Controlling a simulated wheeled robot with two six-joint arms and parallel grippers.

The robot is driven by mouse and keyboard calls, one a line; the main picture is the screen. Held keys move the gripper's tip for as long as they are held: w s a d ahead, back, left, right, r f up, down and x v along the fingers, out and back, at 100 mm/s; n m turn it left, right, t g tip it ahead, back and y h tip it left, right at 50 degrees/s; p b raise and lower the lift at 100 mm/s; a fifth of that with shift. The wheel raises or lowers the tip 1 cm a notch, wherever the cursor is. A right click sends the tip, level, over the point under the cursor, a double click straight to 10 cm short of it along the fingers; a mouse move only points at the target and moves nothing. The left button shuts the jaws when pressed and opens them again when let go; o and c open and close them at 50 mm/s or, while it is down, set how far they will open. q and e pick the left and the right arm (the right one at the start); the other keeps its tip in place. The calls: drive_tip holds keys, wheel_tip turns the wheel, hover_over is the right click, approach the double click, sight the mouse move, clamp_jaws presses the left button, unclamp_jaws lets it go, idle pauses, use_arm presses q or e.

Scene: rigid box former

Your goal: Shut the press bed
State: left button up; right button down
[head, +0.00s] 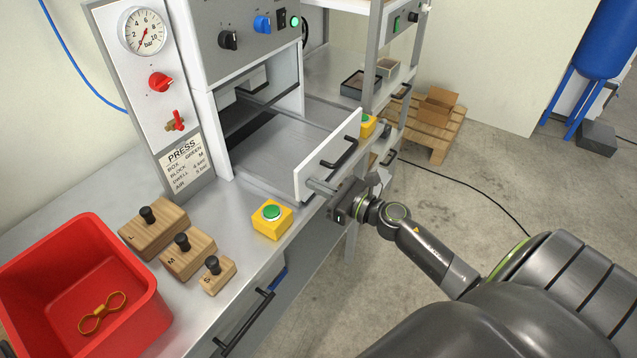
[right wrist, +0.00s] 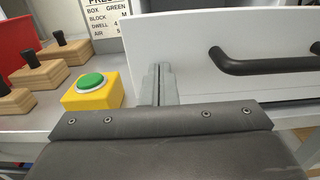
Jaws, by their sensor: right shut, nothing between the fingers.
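The press bed (head: 275,142) is pulled out of the press like a drawer, and its flat top shows no box or block on it. Its white front panel (head: 318,157) has a black bar handle (head: 340,153), which also shows in the right wrist view (right wrist: 265,65). My right gripper (head: 311,183) is shut and empty. Its fingertips point at the panel's lower part, left of the handle in the right wrist view (right wrist: 158,72). They are at or very close to the panel; I cannot tell whether they touch. My left gripper is not in view.
A yellow box with a green button (head: 271,218) stands on the bench left of the panel. Wooden blocks with black knobs (head: 186,254) and a red bin (head: 85,285) are farther left. The press housing (head: 245,40) stands behind the bed.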

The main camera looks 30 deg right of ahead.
sight(254, 169)
drive_tip(key=shift+w+a+r, duration=0.1)
drive_tip(key=shift+w+a, duration=0.1)
drive_tip(key=shift+w, duration=0.35)
drive_tip(key=x, duration=0.8)
drive_tip(key=shift+w+a, duration=0.15)
drive_tip(key=shift+w, duration=0.05)
drive_tip(key=b+x, duration=0.3)
drive_tip(key=x, duration=0.8)
drive_tip(key=shift+b, duration=0.3)
drive_tip(key=shift+w+a, duration=0.2)
drive_tip(key=shift+w, duration=0.3)
drive_tip(key=shift+r, duration=0.25)
